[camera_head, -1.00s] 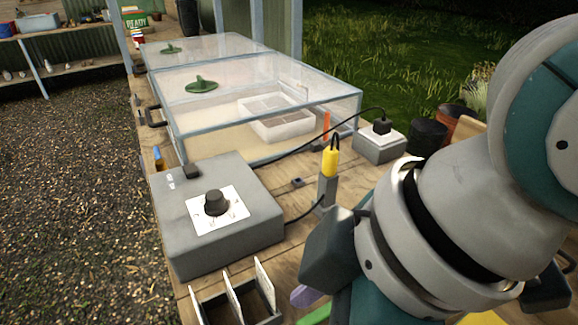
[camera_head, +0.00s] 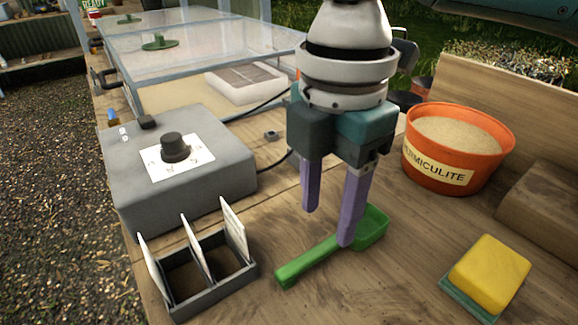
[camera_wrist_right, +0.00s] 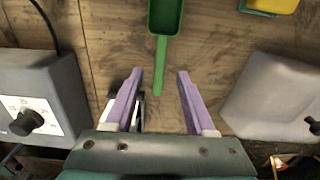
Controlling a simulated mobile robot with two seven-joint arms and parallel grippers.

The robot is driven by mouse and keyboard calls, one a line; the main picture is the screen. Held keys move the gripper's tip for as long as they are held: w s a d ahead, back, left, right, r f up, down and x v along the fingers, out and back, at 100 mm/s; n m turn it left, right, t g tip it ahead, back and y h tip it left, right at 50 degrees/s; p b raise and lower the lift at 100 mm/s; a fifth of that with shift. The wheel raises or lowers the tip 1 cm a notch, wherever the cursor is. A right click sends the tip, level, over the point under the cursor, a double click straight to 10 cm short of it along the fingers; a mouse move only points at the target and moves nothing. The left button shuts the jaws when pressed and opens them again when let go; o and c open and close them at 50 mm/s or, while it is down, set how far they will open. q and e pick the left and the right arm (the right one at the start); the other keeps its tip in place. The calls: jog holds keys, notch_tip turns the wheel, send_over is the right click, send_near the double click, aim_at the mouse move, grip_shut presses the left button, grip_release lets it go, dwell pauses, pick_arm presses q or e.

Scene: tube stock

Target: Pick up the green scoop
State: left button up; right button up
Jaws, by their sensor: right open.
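The green scoop (camera_head: 318,258) lies flat on the wooden bench, its handle toward the front left and its tray-shaped end to the right. My right gripper (camera_head: 328,227) points down above it with its two purple fingers apart and nothing between them. One finger hides part of the scoop in the head view. In the right wrist view, the scoop (camera_wrist_right: 162,45) lies beyond the fingertips, its handle end lined up with the gap of the gripper (camera_wrist_right: 157,72). I cannot tell the height of the fingertips over the bench. My left gripper is not in view.
A grey control box (camera_head: 180,195) with a knob and a grey holder with white cards (camera_head: 215,293) stand to the left. An orange vermiculite pot (camera_head: 435,178) and a yellow sponge (camera_head: 490,272) are to the right. Glass-topped cases (camera_head: 190,58) stand behind.

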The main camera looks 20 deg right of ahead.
aim_at(327, 245)
jog(key=f, duration=0.5)
jog(key=shift+d+f+b, duration=0.15)
jog(key=shift+d+b, duration=0.15)
jog(key=shift+b, duration=0.1)
jog(key=shift+c, duration=0.2)
grip_shut()
